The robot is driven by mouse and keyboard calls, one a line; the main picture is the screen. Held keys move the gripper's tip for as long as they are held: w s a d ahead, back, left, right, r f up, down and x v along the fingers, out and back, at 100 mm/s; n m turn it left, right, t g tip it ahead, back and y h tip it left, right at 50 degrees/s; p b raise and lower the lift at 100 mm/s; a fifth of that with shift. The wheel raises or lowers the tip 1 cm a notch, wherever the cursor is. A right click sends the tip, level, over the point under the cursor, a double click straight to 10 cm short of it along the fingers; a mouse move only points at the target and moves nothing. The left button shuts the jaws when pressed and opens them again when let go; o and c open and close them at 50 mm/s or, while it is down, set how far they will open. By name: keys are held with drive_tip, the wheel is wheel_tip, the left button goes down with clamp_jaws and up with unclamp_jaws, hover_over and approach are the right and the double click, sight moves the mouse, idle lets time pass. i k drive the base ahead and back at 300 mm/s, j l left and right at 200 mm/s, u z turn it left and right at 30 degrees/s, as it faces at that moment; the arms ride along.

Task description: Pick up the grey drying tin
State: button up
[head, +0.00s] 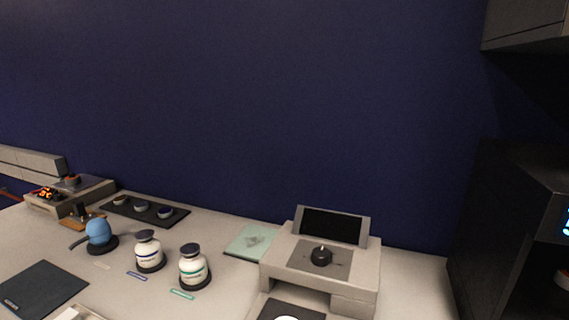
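A long black tray (150,211) lies at the back left of the pale counter, near the blue wall. In it sit three small round pale-grey pieces (165,213), spaced in a row. They are too small for me to tell whether any of them is the grey drying tin. No other grey tin shows clearly. My gripper is not in view.
Two white jars with dark lids (149,252) (193,267) and a blue bulb (99,232) stand front of the tray. A beige device with a dark screen (333,226) stands right of centre. A dark cabinet (510,235) is at right. A dark mat (42,289) lies front left.

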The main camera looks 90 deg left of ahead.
sight(73, 180)
drive_tip(key=k+j+u, duration=0.1)
drive_tip(key=k+u, duration=0.15)
drive_tip(key=k, duration=0.4)
drive_tip(key=u, duration=1.95)
drive_tip(key=l+u, duration=0.3)
drive_tip(key=u, duration=0.15)
drive_tip(key=k+l+u, duration=0.15)
drive_tip(key=l+u, duration=0.15)
drive_tip(key=u, duration=0.15)
drive_tip(key=k+l+u, duration=0.1)
drive_tip(key=l+u, duration=0.15)
drive_tip(key=u, duration=0.2)
drive_tip(key=i+l, duration=0.25)
drive_tip(key=k+u, duration=0.5)
drive_tip(key=u, duration=0.2)
drive_tip(key=i+j+u, duration=0.25)
drive_tip(key=i+u, duration=0.2)
drive_tip(key=i+j+u, duration=0.1)
drive_tip(key=i+u, duration=0.35)
drive_tip(key=i, duration=1.8)
